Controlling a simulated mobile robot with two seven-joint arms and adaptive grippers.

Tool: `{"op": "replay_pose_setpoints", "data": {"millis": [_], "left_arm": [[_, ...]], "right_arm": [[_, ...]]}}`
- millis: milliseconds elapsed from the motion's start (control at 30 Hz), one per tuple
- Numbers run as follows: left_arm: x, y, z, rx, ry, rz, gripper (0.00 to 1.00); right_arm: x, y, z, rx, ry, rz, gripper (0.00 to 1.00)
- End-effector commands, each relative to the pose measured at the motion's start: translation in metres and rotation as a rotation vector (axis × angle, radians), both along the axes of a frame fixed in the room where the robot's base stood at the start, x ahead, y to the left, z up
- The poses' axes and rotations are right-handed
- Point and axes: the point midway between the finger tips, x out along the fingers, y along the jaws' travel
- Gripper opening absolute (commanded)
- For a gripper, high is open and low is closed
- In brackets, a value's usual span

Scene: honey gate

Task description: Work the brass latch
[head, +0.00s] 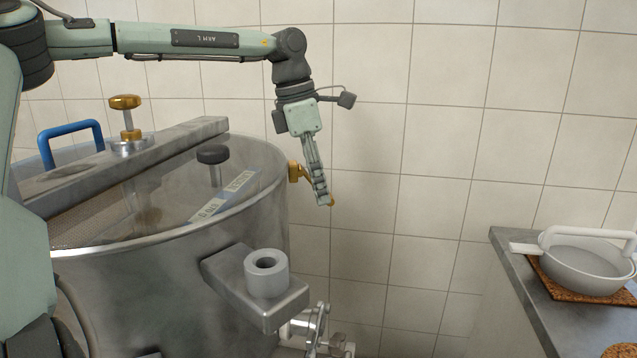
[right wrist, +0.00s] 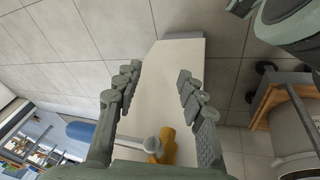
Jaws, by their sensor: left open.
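The brass latch (head: 297,172) sits at the right side of the steel drum (head: 160,290), just below its rim. My left gripper (head: 321,195) points down right beside the latch and hides part of it. A bit of brass shows past the fingertips. The left gripper is open, seen nearly edge-on; I cannot tell whether it touches the latch. In the right wrist view my right gripper (right wrist: 158,88) has its fingers wide apart with nothing between the tips. A yellow-brass piece (right wrist: 167,146) with a grey rod shows low between the fingers; I cannot tell what it is.
The drum has a clear lid with a crossbar (head: 130,165), brass knob (head: 126,103) and blue handle (head: 70,135). A grey bracket (head: 225,272) juts from its wall. At the right, a counter (head: 510,270) bears a white strainer (head: 585,268). The tiled wall is behind.

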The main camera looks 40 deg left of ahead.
Motion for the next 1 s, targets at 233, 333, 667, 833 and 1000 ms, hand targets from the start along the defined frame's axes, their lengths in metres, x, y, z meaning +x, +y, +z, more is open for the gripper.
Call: {"op": "replay_pose_setpoints", "data": {"millis": [233, 333, 667, 833, 1000], "left_arm": [[-0.004, 0.004, 0.028, 0.0, -0.006, 0.001, 0.43], [-0.007, 0.007, 0.049, 0.002, -0.005, 0.001, 0.43], [-0.018, 0.016, 0.106, 0.0, -0.003, 0.001, 0.43], [-0.02, 0.018, 0.116, 0.0, -0.002, -0.001, 0.43], [-0.02, 0.018, 0.117, -0.001, -0.001, 0.0, 0.43]], "right_arm": [[0.0, 0.0, 0.0, 0.0, -0.001, 0.0, 0.4], [0.0, 0.0, 0.0, 0.0, 0.0, 0.0, 0.4], [0.0, 0.0, 0.0, 0.0, 0.0, 0.0, 0.4], [0.0, 0.0, 0.0, 0.0, 0.0, 0.0, 0.4], [0.0, 0.0, 0.0, 0.0, 0.0, 0.0, 0.4]]}}
